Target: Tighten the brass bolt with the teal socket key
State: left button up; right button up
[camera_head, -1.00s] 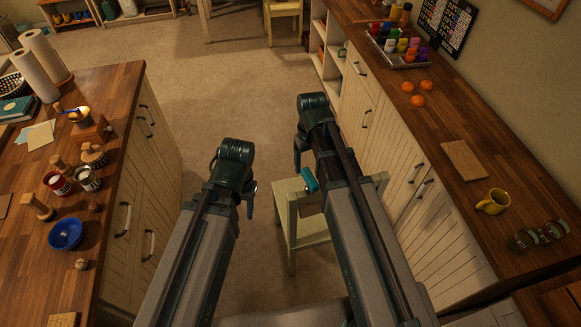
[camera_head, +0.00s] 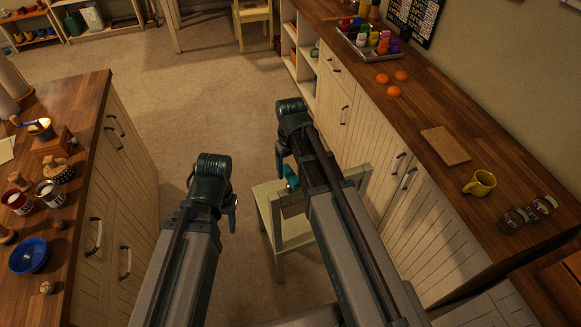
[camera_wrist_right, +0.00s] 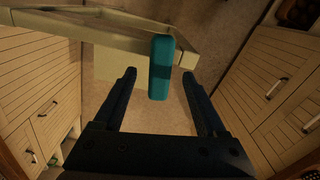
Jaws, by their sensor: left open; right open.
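A teal, rounded block (camera_wrist_right: 161,67), which looks like the socket key's handle, lies between the spread fingers of my right gripper (camera_wrist_right: 159,76), with space on both sides. The same teal piece (camera_head: 291,178) shows beside my right arm in the head view, in front of a pale chair. I cannot tell what supports it, and its socket end is not seen. My left gripper (camera_head: 233,212) is open and partly hidden behind my left arm; I see nothing in it. I cannot make out the brass bolt in either view.
The pale chair (camera_head: 287,231) stands in the aisle by my right arm. A left counter (camera_head: 83,140) holds a blue bowl (camera_head: 28,256) and tins. The floor ahead is clear.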

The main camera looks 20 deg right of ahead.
notch_tip(320, 180, down, 7)
jog(key=b, duration=0.6)
grip_shut()
dwell(0.4)
jog(key=shift+m, duration=1.4)
jog(key=shift+m, duration=1.7)
